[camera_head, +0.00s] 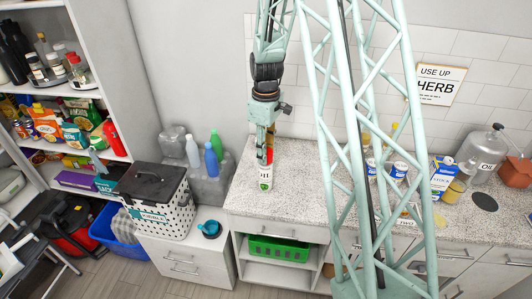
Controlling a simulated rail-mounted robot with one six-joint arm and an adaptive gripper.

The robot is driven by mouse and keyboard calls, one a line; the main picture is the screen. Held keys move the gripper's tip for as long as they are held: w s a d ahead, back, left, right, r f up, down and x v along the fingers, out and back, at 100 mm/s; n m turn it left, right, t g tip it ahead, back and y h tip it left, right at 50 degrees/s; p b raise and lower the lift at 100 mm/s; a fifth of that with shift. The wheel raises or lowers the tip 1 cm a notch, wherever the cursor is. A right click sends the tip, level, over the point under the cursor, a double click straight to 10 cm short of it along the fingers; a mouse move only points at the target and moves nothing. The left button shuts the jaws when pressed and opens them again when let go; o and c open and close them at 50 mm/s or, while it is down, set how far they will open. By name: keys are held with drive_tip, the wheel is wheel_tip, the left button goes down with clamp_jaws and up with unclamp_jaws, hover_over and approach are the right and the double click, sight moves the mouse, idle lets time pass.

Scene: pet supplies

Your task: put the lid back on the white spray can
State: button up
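The white spray can (265,184) stands upright on the left end of the speckled counter, with a green mark low on its front. A small red piece, which looks like the lid (269,155), shows at the can's top. My gripper (267,156) points straight down over the can, its fingertips around the red piece. The fingers partly hide the lid and the can's top. I cannot tell whether the fingers press on the lid or whether it is seated on the can.
Left of the counter stand several bottles (211,158) and a dotted white basket (157,219) with a dark lid. Cans (399,171), a carton (442,180) and a glass jar (483,152) stand farther right. The counter just right of the can is clear.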

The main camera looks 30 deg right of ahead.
idle(0.8)
drive_tip(key=o, duration=0.7)
drive_tip(key=o, duration=0.5)
drive_tip(key=shift+r, duration=0.25)
drive_tip(key=shift+r+p, duration=1.3)
drive_tip(key=shift+r, duration=1.9)
